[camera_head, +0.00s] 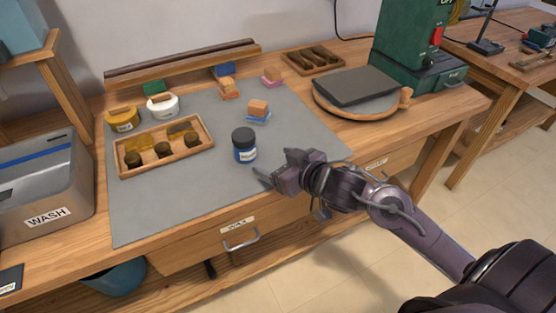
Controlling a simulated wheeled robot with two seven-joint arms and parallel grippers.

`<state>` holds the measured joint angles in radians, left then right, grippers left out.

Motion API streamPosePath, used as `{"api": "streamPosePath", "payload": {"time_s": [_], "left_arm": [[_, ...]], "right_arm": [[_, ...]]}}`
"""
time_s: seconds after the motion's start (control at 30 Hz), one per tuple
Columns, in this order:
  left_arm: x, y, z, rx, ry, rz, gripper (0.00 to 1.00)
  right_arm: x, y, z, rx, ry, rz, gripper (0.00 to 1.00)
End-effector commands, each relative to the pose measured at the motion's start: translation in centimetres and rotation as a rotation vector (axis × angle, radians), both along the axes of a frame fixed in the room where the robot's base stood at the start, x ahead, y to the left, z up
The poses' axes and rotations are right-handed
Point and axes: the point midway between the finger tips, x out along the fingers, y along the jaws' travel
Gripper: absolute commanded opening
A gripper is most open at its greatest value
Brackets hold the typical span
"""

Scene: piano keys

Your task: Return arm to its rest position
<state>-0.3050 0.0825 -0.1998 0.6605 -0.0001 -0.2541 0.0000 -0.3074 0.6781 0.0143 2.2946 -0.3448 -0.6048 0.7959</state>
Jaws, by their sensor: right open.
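My right arm comes in from the lower right. Its gripper (268,176) is open and empty above the front part of the grey mat (190,210). A dark-capped jar with a blue band (244,146) stands upright on the mat, just beyond the gripper and apart from it as far as I can tell. My left gripper is not in view.
A wooden tray (207,132) with dark pieces lies on the mat, near yellow (122,119) and white (162,106) jars. Several small blocks lie farther back. A round board with a dark slab (354,87) stands right. A metal WASH bin (45,190) stands left.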

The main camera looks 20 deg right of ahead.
Motion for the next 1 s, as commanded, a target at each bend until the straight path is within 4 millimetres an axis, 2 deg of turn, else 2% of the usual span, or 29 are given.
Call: {"api": "streamPosePath", "payload": {"time_s": [0.5, 0.63, 0.77, 0.9, 1.0], "left_arm": [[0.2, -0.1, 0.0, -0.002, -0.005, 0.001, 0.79], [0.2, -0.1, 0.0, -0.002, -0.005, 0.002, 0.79], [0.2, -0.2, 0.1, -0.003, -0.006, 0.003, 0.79], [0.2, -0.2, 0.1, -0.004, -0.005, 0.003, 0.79], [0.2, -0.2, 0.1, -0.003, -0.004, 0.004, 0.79]], "right_arm": [[-0.1, 0.0, 0.0, -0.001, 0.001, -0.002, 0.74], [-1.0, -0.1, -1.3, -0.028, 0.044, -0.047, 0.74], [-3.7, -0.5, -4.3, -0.101, 0.185, -0.142, 0.74], [-7.7, -0.6, -7.4, -0.172, 0.386, -0.198, 0.74], [-10.4, -0.3, -8.9, -0.202, 0.513, -0.202, 0.74]]}}
